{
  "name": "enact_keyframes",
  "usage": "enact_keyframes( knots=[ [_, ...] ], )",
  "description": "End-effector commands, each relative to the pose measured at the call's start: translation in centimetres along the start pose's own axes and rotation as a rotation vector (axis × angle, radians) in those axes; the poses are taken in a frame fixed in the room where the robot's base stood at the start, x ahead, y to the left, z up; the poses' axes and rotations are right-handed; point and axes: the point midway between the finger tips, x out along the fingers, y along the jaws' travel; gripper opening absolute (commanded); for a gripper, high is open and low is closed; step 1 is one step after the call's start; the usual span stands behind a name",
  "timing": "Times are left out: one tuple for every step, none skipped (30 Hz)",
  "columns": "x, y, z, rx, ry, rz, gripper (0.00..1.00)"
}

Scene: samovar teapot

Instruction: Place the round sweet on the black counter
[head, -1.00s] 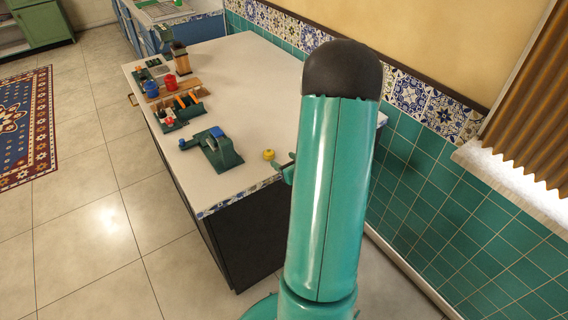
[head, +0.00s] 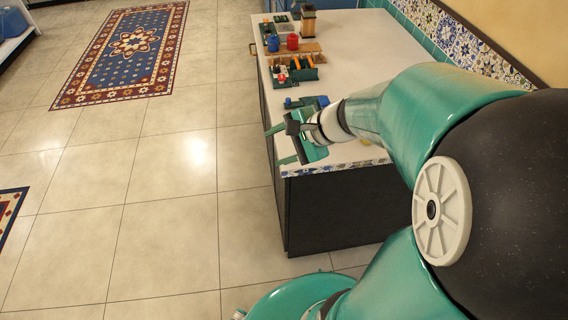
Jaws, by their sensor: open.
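The counter (head: 350,60) has a pale top, a patterned tile edge and black sides. A small yellow patch, which looks like the round sweet (head: 365,141), shows on its top near the front edge, mostly hidden behind my arm. My gripper (head: 281,146) is open at the counter's front left corner, left of that patch. Its fingers point left, past the edge, and nothing shows between them. I cannot tell its exact height over the top.
A blue and green device (head: 308,101) stands just behind my gripper. Farther back are a green tray (head: 291,73), a wooden board (head: 294,50) with red and blue pots, and a wooden-sided container (head: 308,22).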

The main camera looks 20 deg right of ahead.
Motion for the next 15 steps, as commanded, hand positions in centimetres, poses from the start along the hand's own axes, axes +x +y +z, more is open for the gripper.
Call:
enact_keyframes(
  knots=[
    [-0.3, 0.4, 2.5, -0.149, 0.006, 0.063, 0.54],
    [-0.6, 0.8, 3.7, -0.236, 0.012, 0.105, 0.54],
    [-0.9, 1.4, 5.0, -0.351, 0.024, 0.159, 0.54],
    [-1.3, 1.9, 5.9, -0.439, 0.034, 0.198, 0.54],
    [-1.7, 2.3, 6.7, -0.526, 0.046, 0.235, 0.54],
    [-2.3, 2.8, 7.7, -0.642, 0.065, 0.283, 0.54],
    [-2.8, 3.1, 8.3, -0.728, 0.081, 0.317, 0.54],
    [-3.4, 3.4, 8.8, -0.815, 0.099, 0.350, 0.54],
    [-4.2, 3.8, 9.5, -0.927, 0.126, 0.391, 0.54],
    [-4.7, 4.0, 9.8, -1.006, 0.147, 0.420, 0.54],
    [-5.3, 4.1, 10.2, -1.080, 0.169, 0.445, 0.54],
    [-6.1, 4.2, 10.5, -1.172, 0.200, 0.475, 0.54],
    [-6.6, 4.2, 10.7, -1.231, 0.221, 0.494, 0.54],
    [-7.1, 4.2, 10.8, -1.283, 0.241, 0.512, 0.54],
    [-7.6, 4.1, 10.9, -1.339, 0.263, 0.530, 0.54]
  ],
)
